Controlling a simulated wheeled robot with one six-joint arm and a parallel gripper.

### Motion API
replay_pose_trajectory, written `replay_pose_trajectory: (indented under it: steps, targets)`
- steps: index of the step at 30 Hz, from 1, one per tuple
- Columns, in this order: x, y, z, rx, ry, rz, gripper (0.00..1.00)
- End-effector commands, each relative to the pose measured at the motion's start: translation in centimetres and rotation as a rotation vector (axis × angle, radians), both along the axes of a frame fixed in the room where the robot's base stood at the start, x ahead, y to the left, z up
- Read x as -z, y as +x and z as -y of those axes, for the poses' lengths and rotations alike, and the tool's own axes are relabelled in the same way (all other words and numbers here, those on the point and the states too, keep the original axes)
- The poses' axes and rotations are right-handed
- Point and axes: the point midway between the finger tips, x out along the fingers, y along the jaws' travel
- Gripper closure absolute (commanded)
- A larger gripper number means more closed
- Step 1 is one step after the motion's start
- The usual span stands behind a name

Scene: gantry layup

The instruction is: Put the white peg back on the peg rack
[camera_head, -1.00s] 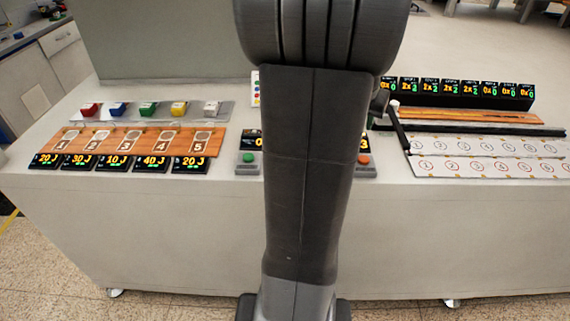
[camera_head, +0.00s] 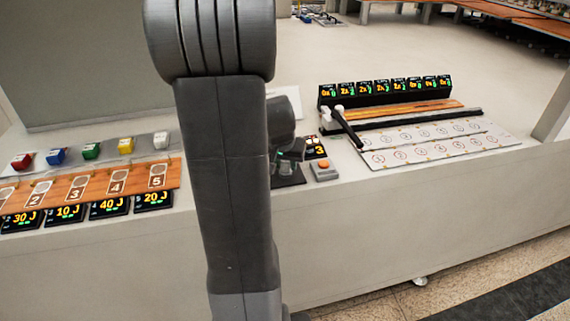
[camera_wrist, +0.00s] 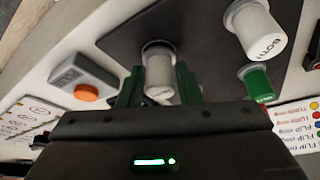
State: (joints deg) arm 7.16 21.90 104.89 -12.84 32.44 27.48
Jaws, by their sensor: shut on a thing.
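In the wrist view, my gripper (camera_wrist: 160,68) has two green fingers, shut on the white peg (camera_wrist: 159,78). The far end of the peg meets a pale round rim on a dark panel (camera_wrist: 205,25); I cannot tell whether it is inserted or just against it. A larger white cylinder with dark lettering (camera_wrist: 257,30) and a green peg (camera_wrist: 257,83) stand on the same panel to the right. In the head view, my gripper (camera_head: 291,152) is low over the dark panel (camera_head: 289,179), partly hidden by my arm, and the peg cannot be made out.
A grey box with an orange button (camera_head: 324,170) is just right of the panel; it also shows in the wrist view (camera_wrist: 85,80). Coloured blocks and numbered orange board (camera_head: 95,188) are left.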

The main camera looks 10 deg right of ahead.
Motion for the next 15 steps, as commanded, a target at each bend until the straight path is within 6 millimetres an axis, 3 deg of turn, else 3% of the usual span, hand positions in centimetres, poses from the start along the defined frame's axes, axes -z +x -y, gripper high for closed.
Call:
replay_pose_trajectory:
  steps: [12, 13, 15]
  targets:
    - [0.83, 0.0, -0.01, 0.0, 0.0, 0.001, 0.91]
    - [0.8, 0.0, -0.01, 0.0, 0.0, 0.001, 0.67]
    - [0.67, 0.0, -0.01, 0.0, 0.0, 0.001, 0.53]
